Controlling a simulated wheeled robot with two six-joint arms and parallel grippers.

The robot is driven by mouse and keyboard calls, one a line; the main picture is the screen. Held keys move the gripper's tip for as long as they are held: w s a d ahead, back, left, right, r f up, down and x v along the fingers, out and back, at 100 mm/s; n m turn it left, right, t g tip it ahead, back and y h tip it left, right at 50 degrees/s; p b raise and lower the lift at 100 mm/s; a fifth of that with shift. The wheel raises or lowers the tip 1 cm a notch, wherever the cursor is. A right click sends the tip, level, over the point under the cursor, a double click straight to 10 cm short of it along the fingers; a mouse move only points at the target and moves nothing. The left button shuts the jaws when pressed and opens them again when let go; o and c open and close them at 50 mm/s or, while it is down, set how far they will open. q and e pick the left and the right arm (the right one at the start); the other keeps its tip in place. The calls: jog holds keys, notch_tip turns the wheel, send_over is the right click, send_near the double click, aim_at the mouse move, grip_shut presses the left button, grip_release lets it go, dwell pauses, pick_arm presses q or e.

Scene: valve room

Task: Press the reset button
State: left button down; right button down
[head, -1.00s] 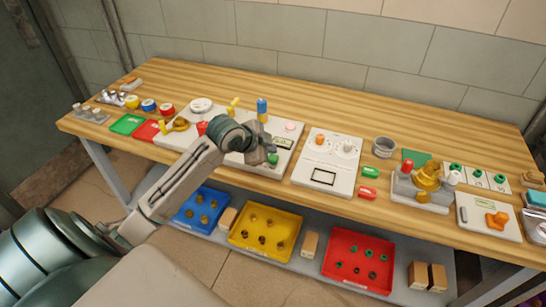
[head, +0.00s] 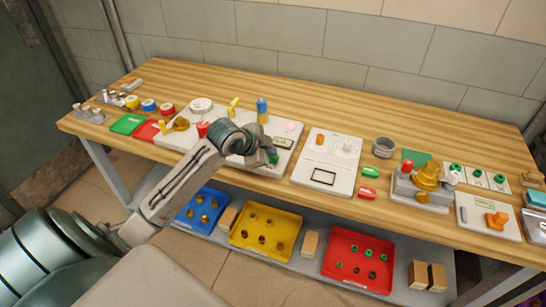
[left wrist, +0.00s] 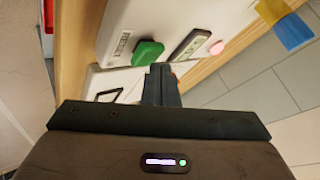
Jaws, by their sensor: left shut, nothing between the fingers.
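A white control panel (head: 222,158) lies on the wooden bench. A green button (head: 273,156) sits at its front right corner, partly hidden by my left gripper (head: 262,153). A pale pink button (head: 291,127) is behind it, past a small display (head: 282,143). In the left wrist view, the green button (left wrist: 147,52) is just beyond and left of the shut, empty fingertips (left wrist: 161,72), and the pink button (left wrist: 216,47) is farther right. I cannot tell whether the fingertips touch anything. My right gripper is not in view.
A red knob (head: 203,128), a yellow lever (head: 233,105) and a blue lever (head: 262,110) stand on the same panel. A second white panel (head: 325,180) is to its right. Yellow (head: 265,262) and red (head: 357,285) trays sit on the lower shelf.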

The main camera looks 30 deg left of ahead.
pick_arm(q)
jog(key=shift+f, duration=0.45)
dwell(0.3)
jog(key=shift+r, duration=0.1)
jog(key=shift+r+p, duration=0.85)
jog(key=shift+p, duration=0.1)
notch_tip(320, 180, up, 5)
jog(key=p, duration=0.5)
dwell(0.7)
